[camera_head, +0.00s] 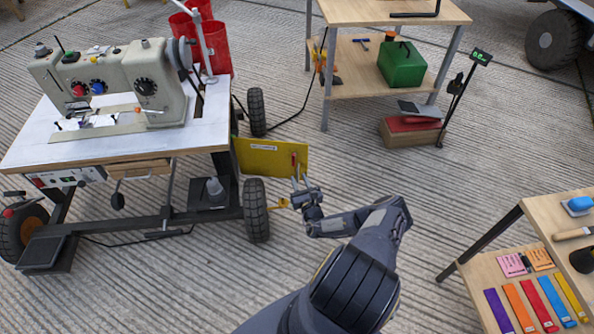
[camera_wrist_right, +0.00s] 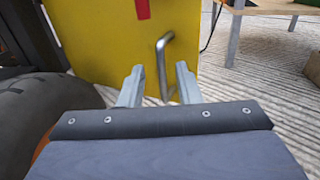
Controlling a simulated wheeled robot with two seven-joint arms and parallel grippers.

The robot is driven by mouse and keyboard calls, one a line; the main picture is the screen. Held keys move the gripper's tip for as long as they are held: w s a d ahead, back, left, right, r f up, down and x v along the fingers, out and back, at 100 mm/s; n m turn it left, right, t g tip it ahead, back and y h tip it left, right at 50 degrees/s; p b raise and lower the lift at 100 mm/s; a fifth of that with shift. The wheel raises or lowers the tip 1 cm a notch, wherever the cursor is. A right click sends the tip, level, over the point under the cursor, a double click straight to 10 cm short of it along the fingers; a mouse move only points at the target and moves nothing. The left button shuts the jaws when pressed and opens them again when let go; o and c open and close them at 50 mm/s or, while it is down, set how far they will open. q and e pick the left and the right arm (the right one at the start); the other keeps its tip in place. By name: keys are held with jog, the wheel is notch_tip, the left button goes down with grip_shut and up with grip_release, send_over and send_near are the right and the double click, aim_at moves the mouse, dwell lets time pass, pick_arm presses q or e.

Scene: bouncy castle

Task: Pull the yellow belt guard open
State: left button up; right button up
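The yellow belt guard (camera_head: 262,158) is an upright panel at the right side of the sewing machine table, standing out to the right between two wheels. It also fills the upper middle of the right wrist view (camera_wrist_right: 105,40). A bent metal handle (camera_wrist_right: 164,45) is on it, near its right edge, with a red piece (camera_wrist_right: 142,9) above and left. My right gripper (camera_head: 302,187) is at the guard's right end. In the wrist view its two fingers (camera_wrist_right: 159,68) are apart, with the handle showing between them; I cannot tell whether they touch it. My left gripper is out of view.
The sewing machine (camera_head: 125,80) stands on its wheeled table (camera_head: 30,150). A black wheel (camera_head: 256,210) is close left of my right gripper. A wooden shelf with a green box (camera_head: 402,65) stands behind, and another table (camera_head: 545,210) at right.

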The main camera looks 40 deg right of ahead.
jog(key=shift+s+a, duration=0.15)
jog(key=shift+s, duration=0.8)
